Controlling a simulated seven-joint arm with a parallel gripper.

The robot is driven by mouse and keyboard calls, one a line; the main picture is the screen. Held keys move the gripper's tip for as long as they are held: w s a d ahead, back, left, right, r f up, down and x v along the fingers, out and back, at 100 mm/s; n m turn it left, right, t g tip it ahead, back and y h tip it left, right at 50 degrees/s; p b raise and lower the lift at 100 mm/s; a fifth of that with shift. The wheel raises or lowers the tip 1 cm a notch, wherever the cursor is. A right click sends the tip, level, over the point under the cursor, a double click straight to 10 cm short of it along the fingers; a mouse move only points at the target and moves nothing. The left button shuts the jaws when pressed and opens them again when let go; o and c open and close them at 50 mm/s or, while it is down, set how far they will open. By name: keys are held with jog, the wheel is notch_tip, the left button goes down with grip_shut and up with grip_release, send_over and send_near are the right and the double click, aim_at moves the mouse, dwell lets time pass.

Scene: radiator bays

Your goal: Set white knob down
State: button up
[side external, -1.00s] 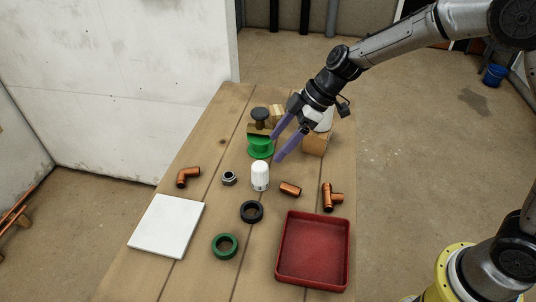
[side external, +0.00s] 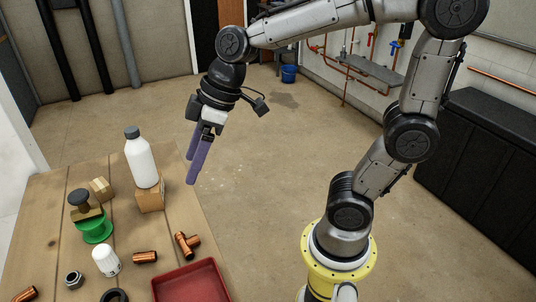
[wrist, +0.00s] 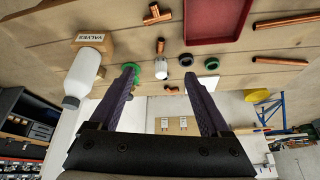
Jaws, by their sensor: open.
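The white knob (side external: 106,261) stands on the wooden table, between the green spool and a copper coupling. In the wrist view it shows small (wrist: 159,60) between my fingers, well beyond their tips. My gripper (side external: 192,171) is raised in the air to the right of the white bottle, with its purple fingers pointing down. It is apart from the knob and the table. In the wrist view the two fingers (wrist: 159,74) are spread with nothing held between them.
A white bottle (side external: 142,160) stands on a wooden block (side external: 150,199), close to my gripper. A brass valve sits on the green spool (side external: 97,231). A red tray (side external: 192,283), a copper tee (side external: 187,244) and a copper coupling (side external: 145,258) lie nearby. Open floor is right of the table.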

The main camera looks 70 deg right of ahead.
jog(key=s+d+m+h, duration=0.1)
jog(key=s+d+m, duration=0.2)
jog(key=s, duration=0.3)
jog(key=s+d+f+m+t+h, duration=0.1)
jog(key=s+d+m+h, duration=0.1)
jog(key=s, duration=0.5)
jog(key=shift+d+m, duration=0.6)
jog(key=shift+d, duration=0.25)
